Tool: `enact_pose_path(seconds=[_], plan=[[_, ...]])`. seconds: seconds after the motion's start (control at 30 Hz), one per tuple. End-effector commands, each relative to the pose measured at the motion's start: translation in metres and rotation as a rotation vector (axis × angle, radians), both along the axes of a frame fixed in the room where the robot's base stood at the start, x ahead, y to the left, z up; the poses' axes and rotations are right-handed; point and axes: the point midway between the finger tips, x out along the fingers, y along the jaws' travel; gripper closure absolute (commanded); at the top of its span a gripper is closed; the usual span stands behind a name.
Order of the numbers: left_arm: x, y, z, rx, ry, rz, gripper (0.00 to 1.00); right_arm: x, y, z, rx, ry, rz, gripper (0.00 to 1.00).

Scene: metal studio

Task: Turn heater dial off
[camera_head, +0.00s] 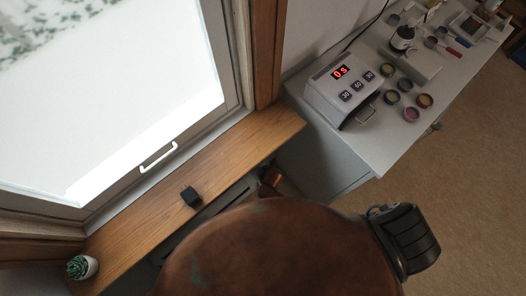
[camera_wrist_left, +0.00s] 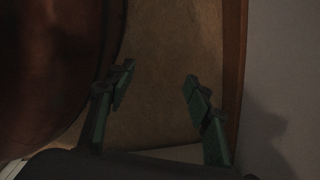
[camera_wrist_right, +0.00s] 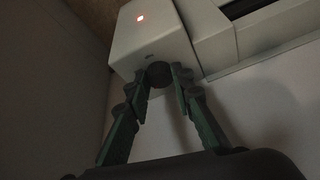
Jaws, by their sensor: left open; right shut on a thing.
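The dial's markings cannot be read. My left gripper (camera_wrist_left: 160,82) is open and empty, over a brown surface in the left wrist view. Neither gripper can be made out in the head view, where my copper-coloured body hides the area below the window.
A wooden sill (camera_head: 235,148) under the window holds a black block (camera_head: 191,197) and a potted plant (camera_head: 82,267). At the right, a white cabinet (camera_head: 345,150) carries a device with a red display (camera_head: 341,88) and several small pots. Carpeted floor (camera_head: 460,170) is clear at the right.

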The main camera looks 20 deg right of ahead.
Motion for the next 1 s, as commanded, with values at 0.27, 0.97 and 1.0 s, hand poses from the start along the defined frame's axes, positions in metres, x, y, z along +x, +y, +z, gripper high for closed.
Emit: enact_pose_path(seconds=[0.27,0.97,1.0], plan=[[-0.026,0.003,-0.008,0.002,0.008,-0.013,0.53,0.001,-0.003,0.003,-0.001,-0.001,0.15,1.0],[-0.009,0.001,-0.006,0.0,0.006,-0.004,0.53,0.002,-0.007,-0.002,-0.001,0.001,0.67,1.0],[-0.007,0.001,-0.005,0.0,0.006,-0.003,0.53,0.002,-0.006,-0.002,0.0,0.001,0.686,1.0]])
